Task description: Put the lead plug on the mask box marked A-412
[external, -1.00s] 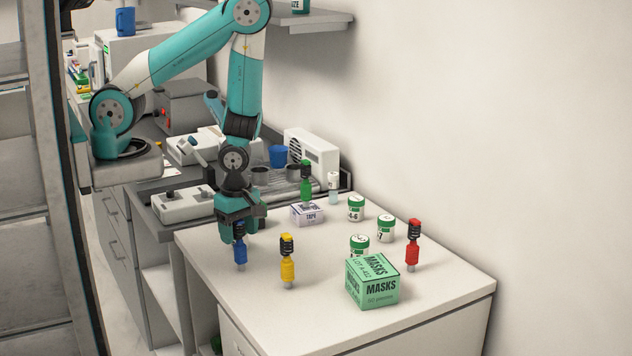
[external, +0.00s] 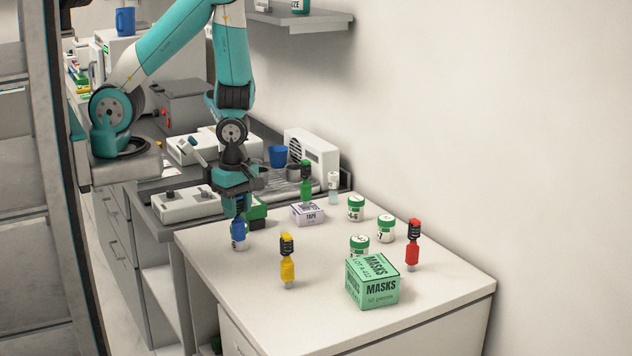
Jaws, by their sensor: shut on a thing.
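My gripper (external: 239,204) points down at the left side of the white table and is shut on the blue plug (external: 239,230), holding it upright. The plug's black upper part is partly hidden by the jaws. A whitish round thing (external: 238,246) shows at the plug's lower end; I cannot tell exactly what it is. The green mask box (external: 372,284) sits near the table's front right, to the right of my gripper, with lot lettering on its top. Its top looks bare.
A yellow plug (external: 288,270) stands between my gripper and the mask box. A red plug (external: 412,252) stands right of the box. Green-lidded jars (external: 386,233) stand behind it. A green plug (external: 306,187) stands at the white tape box (external: 307,214).

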